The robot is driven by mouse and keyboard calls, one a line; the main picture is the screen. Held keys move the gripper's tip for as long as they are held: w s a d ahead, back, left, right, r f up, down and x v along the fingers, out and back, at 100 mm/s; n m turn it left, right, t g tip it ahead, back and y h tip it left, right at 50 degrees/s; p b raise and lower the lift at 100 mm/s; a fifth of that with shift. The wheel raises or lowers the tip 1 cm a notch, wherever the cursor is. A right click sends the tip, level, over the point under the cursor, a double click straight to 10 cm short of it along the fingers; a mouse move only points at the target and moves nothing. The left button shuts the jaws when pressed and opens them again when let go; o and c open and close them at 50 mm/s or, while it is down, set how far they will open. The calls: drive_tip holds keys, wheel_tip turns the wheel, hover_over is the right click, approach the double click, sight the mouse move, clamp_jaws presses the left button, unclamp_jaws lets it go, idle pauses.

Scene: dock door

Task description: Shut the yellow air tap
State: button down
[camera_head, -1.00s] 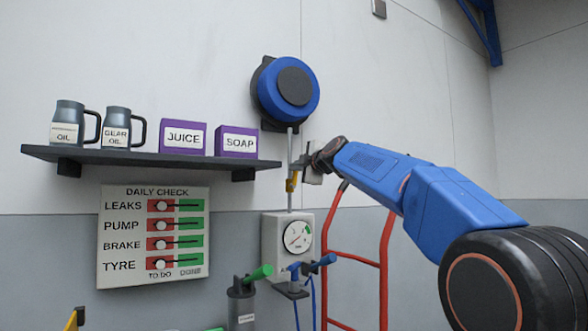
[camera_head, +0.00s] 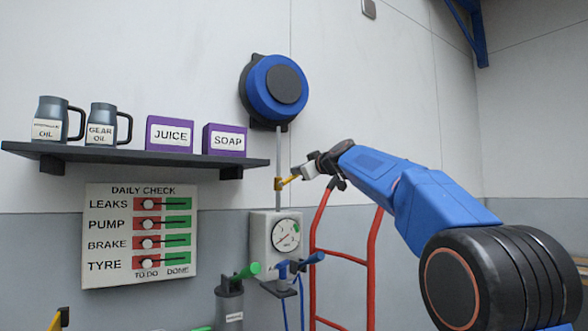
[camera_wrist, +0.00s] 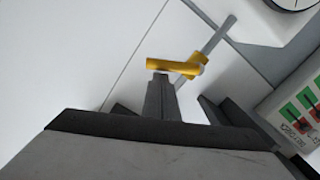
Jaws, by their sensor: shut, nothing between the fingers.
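The yellow air tap (camera_head: 287,182) sits on the thin grey pipe between the blue reel and the gauge box. Its handle sticks out to the right of the pipe, roughly crosswise and tilted slightly up at its free end. In the wrist view the yellow handle (camera_wrist: 172,67) lies across in front of my fingertips, with the pipe (camera_wrist: 218,35) running behind it. My gripper (camera_head: 301,172) is shut and empty, beside the handle's free end. In the wrist view my gripper's fingertips (camera_wrist: 161,78) meet the handle's edge; I cannot tell if they press on it.
The blue reel (camera_head: 275,90) is above the tap, and the gauge box (camera_head: 262,236) below. A red hand truck (camera_head: 343,257) stands under my arm. A shelf (camera_head: 140,156) with jugs and purple boxes is to the left, above a check board (camera_head: 140,235).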

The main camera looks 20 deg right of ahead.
drive_tip(key=shift+w+d+f+m, duration=0.1)
drive_tip(key=shift+d+f+m, duration=0.3)
drive_tip(key=shift+m, duration=0.55)
drive_tip(key=shift+w+d+f+m, duration=0.1)
drive_tip(key=shift+d+f+m, duration=0.1)
drive_tip(key=shift+f+m, duration=0.5)
drive_tip(key=shift+w+d+f+m, duration=0.1)
drive_tip(key=shift+d+f+m, duration=0.2)
drive_tip(key=shift+m, duration=0.85)
